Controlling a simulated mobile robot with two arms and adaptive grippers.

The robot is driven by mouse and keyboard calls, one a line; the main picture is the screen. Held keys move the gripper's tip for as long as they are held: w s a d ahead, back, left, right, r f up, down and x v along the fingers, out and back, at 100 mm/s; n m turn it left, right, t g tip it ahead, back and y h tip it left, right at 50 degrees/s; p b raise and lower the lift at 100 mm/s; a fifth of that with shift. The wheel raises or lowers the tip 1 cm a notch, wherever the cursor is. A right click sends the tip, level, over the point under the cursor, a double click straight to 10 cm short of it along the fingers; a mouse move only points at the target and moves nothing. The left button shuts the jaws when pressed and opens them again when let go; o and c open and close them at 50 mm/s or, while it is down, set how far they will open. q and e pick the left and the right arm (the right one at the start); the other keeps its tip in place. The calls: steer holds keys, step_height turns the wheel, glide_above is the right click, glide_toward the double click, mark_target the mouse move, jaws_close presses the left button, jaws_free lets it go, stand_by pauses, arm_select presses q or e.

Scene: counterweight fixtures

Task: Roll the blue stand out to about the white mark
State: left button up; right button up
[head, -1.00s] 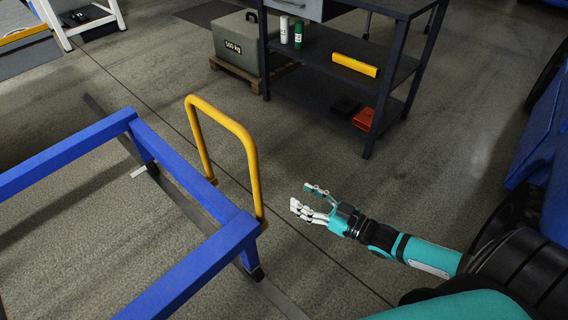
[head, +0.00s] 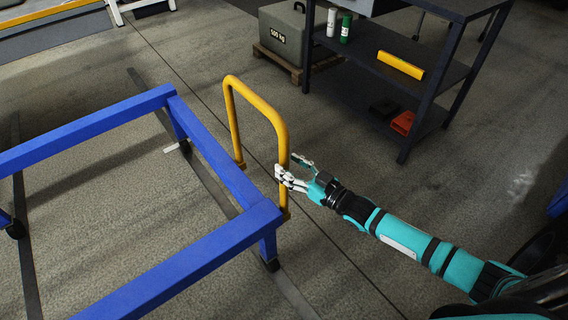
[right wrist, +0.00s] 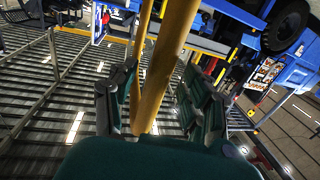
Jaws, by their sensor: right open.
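The blue stand (head: 120,124) is a square-tube frame on small wheels at the left of the head view. A yellow handle (head: 255,85), shaped like a hoop, rises from its right end. My right gripper (head: 290,172) is open at the handle's near upright. In the right wrist view the yellow upright (right wrist: 165,65) runs between the spread fingers of my right gripper (right wrist: 160,98); I cannot tell whether they touch it. The white mark (head: 171,149) is a short strip on the floor by the stand's far right wheel. My left gripper is not in view.
Dark floor rails (head: 205,172) run under the stand. A grey 500 kg weight (head: 285,35) sits on a pallet behind. Floor right of the handle is open.

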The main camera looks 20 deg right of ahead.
steer(key=shift+x, duration=1.3)
jaws_close()
